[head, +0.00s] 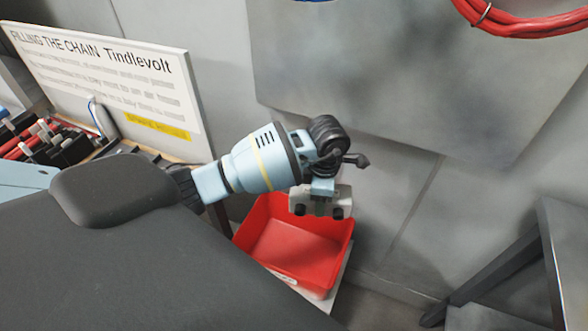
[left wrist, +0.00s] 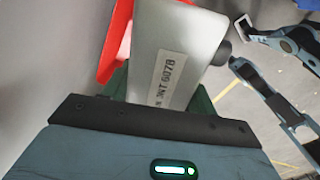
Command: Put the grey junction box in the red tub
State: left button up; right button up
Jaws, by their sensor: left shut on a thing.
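The grey junction box (head: 318,203) hangs in my left gripper (head: 322,188), which is shut on it. In the head view it is over the back right part of the red tub (head: 335,262). The box appears above the tub's rim, and the tub floor that shows is bare. In the left wrist view the pale grey box (left wrist: 195,40) carries a printed label and has a dark round fitting on its right side. Part of the red tub (left wrist: 117,35) shows left of it.
The tub stands on a pale surface (head: 336,293) against the grey wall. A sign board (head: 100,75) and a rack of tools (head: 50,145) are at left. A dark metal frame (head: 500,270) stands at right. Red cable (head: 520,22) hangs above. Jointed blue-grey parts show in the wrist view.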

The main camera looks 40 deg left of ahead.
pick_arm(q)
jog(key=s+a+f+n+b, duration=0.1)
jog(key=a+f+n+b, duration=0.1)
jog(key=f+n, duration=0.3)
jog(key=s+a+f+n+b, duration=0.2)
jog(key=f+n+b, duration=0.2)
jog(key=f, duration=1)
jog(key=s+a+f+n+b, duration=0.2)
jog(key=f+n, duration=0.4)
jog(key=f, duration=0.3)
jog(key=shift+s+a+f+b, duration=0.15)
jog(key=shift+a+f+b, duration=0.25)
jog(key=shift+b, duration=0.15)
jog(key=shift+f, duration=0.25)
jog(key=shift+f+b, duration=0.1)
jog(key=shift+b, duration=0.3)
pick_arm(e)
notch_tip(320, 180, down, 9)
jog(key=s, duration=0.2)
jog(key=shift+a+g, duration=0.15)
jog(key=shift+g, duration=0.25)
jog(key=shift+f, duration=0.2)
